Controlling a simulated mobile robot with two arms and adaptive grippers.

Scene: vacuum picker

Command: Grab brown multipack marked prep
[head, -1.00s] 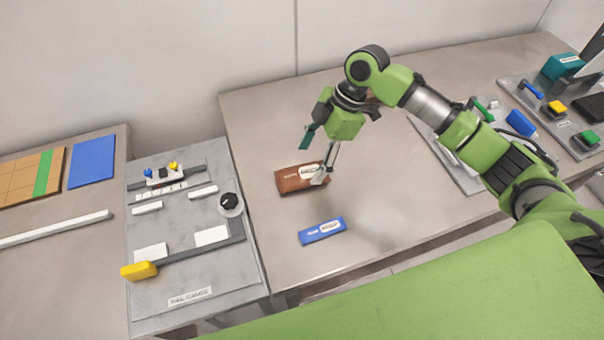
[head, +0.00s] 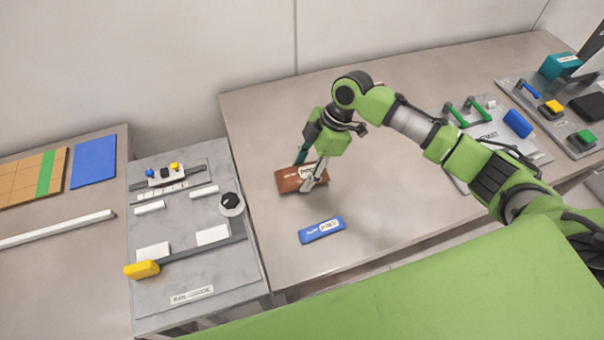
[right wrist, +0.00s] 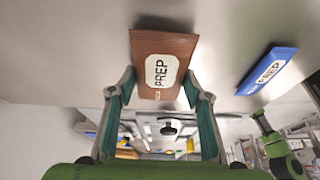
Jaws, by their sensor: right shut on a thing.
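The brown multipack (head: 288,181) lies on the grey table, with a white label that reads PREP in the right wrist view (right wrist: 146,48). My right gripper (head: 307,173) is down at the pack, with one finger on each side of it. In the right wrist view the gripper (right wrist: 160,88) has its teal-padded fingers against the two sides of the pack's near end. The gripper is shut on the pack, which looks still at table level. My left gripper is not in view.
A blue pack (head: 322,230), also labelled PREP in the right wrist view (right wrist: 268,70), lies in front of the brown one. A grey fixture board (head: 185,290) stands at left. Panels with green handles (head: 462,112) lie at right. The table behind the pack is clear.

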